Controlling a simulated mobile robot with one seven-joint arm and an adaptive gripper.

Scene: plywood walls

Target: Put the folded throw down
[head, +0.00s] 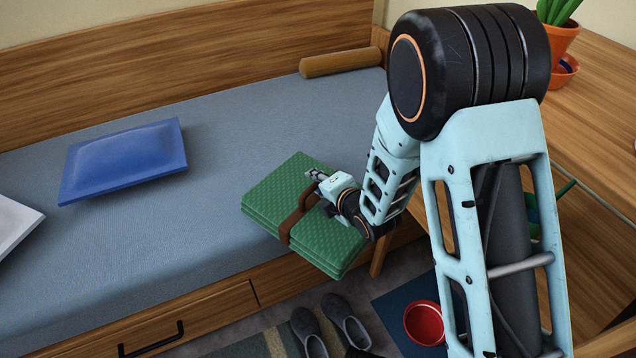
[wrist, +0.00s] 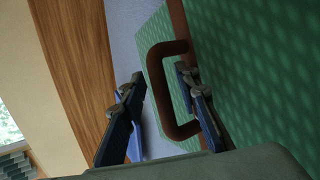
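The folded throw (head: 318,235) is a thick green quilted stack with a brown strap and a brown loop handle (wrist: 155,85). In the head view it is at the bed's front edge, its near corner reaching out past the edge over the floor. I cannot tell whether the mattress bears it fully. My gripper (head: 318,180) is at the handle on top of the throw. In the wrist view my gripper (wrist: 160,88) has its two fingers apart, one on each side of the handle bar, with space between. The throw (wrist: 250,60) fills the right of that view.
The blue-grey bed (head: 200,225) has a blue cushion (head: 125,160), a white item (head: 14,222) at left and a wooden-brown bolster (head: 340,62). Bare mattress lies left of the throw. A wooden desk (head: 590,110) is at right. Slippers (head: 345,322) and a red bowl (head: 424,322) are on the floor.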

